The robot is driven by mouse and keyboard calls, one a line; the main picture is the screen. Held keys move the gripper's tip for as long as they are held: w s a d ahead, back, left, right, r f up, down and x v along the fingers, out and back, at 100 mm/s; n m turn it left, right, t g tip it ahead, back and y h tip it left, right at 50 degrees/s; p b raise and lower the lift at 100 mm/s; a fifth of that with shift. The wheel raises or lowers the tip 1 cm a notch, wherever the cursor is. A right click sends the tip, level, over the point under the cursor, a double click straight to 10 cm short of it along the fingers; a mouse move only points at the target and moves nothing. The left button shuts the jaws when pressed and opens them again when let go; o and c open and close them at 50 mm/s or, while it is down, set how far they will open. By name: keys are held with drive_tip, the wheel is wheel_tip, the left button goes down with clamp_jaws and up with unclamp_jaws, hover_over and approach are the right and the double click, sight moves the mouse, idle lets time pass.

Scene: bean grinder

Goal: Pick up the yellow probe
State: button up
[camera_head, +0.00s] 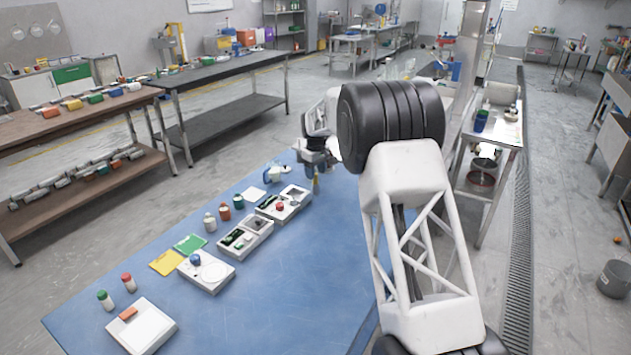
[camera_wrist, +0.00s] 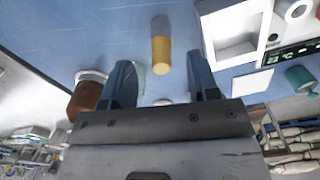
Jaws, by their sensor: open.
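The yellow probe (camera_wrist: 161,54) shows in the wrist view as a short yellow cylinder with a pale end, over the blue table top. My gripper (camera_wrist: 159,68) is open, with one finger on each side of the probe and visible gaps between. I cannot tell how far the probe is from the fingertips in depth. In the head view my gripper (camera_head: 315,165) is over the far end of the blue table (camera_head: 285,290). A small yellowish patch shows below it there, too small to make out clearly.
A white box (camera_wrist: 232,45), a teal bottle (camera_wrist: 302,79) and a brown bottle (camera_wrist: 86,98) are near my gripper in the wrist view. In the head view, several instruments, such as a white scale (camera_head: 208,272), line the table's left side. The table's front right is clear.

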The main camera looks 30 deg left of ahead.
sight(315, 182)
drive_tip(key=shift+f, duration=1.5)
drive_tip(key=c, duration=1)
